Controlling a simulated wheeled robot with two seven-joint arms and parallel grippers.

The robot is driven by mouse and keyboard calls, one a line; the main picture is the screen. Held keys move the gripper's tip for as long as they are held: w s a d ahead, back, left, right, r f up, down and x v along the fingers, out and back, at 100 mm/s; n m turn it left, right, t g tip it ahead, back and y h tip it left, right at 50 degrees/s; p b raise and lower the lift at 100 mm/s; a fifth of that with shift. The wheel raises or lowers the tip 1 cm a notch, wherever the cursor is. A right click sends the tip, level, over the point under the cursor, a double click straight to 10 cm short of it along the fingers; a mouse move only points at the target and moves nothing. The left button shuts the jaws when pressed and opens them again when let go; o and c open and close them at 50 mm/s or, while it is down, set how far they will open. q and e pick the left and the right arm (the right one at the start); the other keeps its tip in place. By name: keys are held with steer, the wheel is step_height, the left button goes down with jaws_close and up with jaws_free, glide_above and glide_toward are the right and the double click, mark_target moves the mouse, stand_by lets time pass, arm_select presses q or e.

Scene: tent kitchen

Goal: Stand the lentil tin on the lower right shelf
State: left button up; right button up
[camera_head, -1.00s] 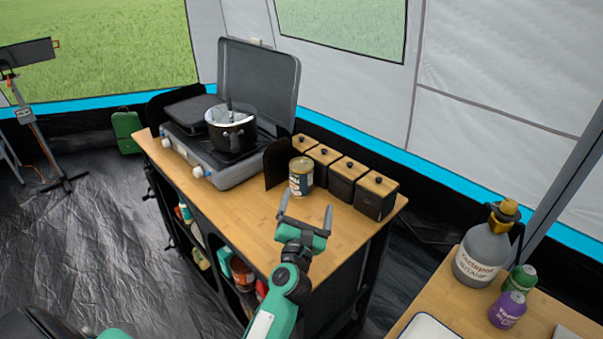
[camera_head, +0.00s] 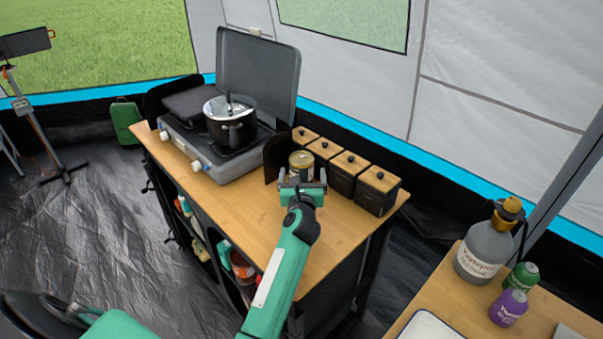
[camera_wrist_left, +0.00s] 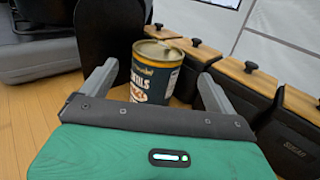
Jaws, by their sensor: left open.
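The lentil tin (camera_head: 301,161), dark with a gold lid, stands upright on the wooden counter (camera_head: 250,228), just right of the stove's black side panel. In the left wrist view the tin (camera_wrist_left: 155,72) shows part of its label, and its lower part is hidden behind my gripper. My left gripper (camera_head: 302,178) is open at the near side of the tin. In the left wrist view its two fingers (camera_wrist_left: 157,88) lie apart, one on each side of the tin. Shelves (camera_head: 240,268) with several items open in the counter's front side. My right gripper is not in view.
Several black canisters (camera_head: 345,173) with wooden lids stand in a row close to the tin's right. A stove (camera_head: 218,160) with a pot (camera_head: 231,128) stands to its left. A second table (camera_head: 440,305) at right holds a grey jug (camera_head: 484,252) and small bottles.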

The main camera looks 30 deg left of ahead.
mark_target(301, 166)
arm_select(q)
steer(key=x, duration=0.5)
steer(key=shift+a, duration=0.15)
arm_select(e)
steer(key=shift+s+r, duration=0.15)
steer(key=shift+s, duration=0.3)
